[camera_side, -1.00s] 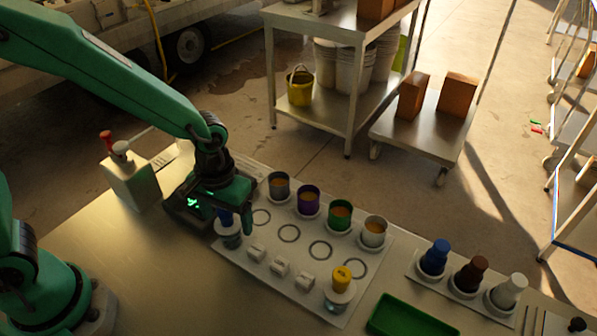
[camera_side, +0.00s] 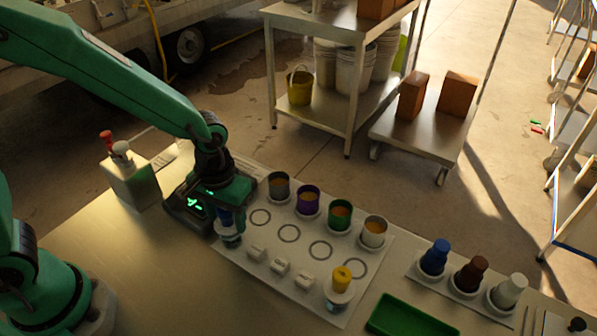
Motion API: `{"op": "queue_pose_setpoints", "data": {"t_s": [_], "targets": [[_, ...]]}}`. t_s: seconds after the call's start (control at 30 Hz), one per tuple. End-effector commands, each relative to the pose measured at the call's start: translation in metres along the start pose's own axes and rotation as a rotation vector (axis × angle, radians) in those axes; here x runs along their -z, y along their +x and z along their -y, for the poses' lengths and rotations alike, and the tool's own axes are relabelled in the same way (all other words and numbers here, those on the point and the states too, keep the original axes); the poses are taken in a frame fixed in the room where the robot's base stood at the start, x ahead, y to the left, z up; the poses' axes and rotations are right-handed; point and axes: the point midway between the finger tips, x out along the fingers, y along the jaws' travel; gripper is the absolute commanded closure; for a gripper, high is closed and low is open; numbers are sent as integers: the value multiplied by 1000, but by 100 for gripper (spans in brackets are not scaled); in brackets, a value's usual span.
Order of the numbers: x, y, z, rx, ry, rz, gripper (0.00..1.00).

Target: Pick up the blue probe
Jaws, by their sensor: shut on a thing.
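The blue probe (camera_side: 226,219) is at the left end of the white board (camera_side: 300,298), partly hidden by my gripper. My gripper (camera_side: 224,207) points down and is shut on the probe's blue upper part. The probe's lower end is at a clear, pale-rimmed holder (camera_side: 230,238) at the board's left edge. I cannot tell whether its tip is clear of the holder.
Several cups, including a purple one (camera_side: 308,200), line the board's back edge. A yellow-topped probe (camera_side: 341,279) stands at its front right. A rack of bottles, one blue (camera_side: 435,257), and a green tray (camera_side: 408,318) lie to the right. A bottle box (camera_side: 133,180) stands left.

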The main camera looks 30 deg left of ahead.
Motion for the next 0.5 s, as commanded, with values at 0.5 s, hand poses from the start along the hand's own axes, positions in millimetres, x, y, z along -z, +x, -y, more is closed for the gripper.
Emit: {"op": "queue_pose_setpoints", "data": {"t_s": [0.5], "targets": [[1,-43,-1,-3,0,-6,74]]}}
